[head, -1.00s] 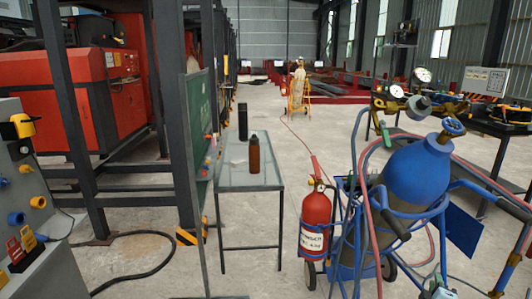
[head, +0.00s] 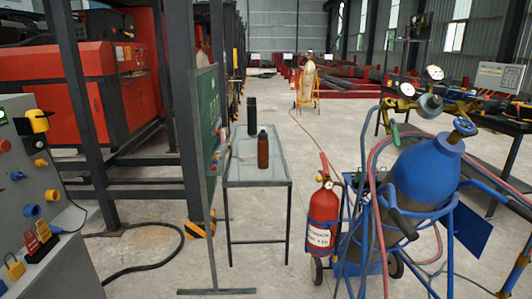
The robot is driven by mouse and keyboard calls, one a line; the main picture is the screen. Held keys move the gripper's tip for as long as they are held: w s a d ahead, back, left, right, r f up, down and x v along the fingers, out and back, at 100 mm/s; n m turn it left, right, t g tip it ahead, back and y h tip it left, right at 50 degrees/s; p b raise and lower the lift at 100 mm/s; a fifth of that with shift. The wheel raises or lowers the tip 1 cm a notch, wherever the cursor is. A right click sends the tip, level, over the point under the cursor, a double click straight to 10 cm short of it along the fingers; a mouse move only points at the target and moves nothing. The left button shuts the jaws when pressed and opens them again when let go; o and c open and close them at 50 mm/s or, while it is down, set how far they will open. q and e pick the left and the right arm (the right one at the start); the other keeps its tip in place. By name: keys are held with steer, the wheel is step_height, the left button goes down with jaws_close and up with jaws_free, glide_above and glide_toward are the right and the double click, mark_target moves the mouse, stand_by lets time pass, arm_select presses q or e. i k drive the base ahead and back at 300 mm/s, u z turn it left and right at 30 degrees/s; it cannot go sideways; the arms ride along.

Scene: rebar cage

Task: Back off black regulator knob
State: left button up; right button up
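A dark grey to black regulator knob (head: 430,103) shows at the upper right of the head view. It sits on the brass regulator (head: 402,104) with round white gauges (head: 407,89). The regulator is above and beside the blue-topped gas cylinder (head: 428,165), which leans in a blue cart (head: 446,243). A blue valve handwheel (head: 465,127) is on top of the cylinder. A green lever or fitting (head: 395,134) hangs below the regulator. Neither of my grippers is in view.
A red fire extinguisher (head: 322,216) hangs at the cart's left side, and red and blue hoses (head: 370,190) loop around it. A glass table (head: 232,174) with bottles stands to the left. A grey control cabinet (head: 45,190) is at the far left. Open floor (head: 308,150) lies between.

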mark_target(434, 102)
steer(key=u, duration=0.2)
steer(key=k, duration=0.35)
steer(key=z, duration=1.25)
steer(key=i, duration=1.55)
steer(key=u, duration=0.05)
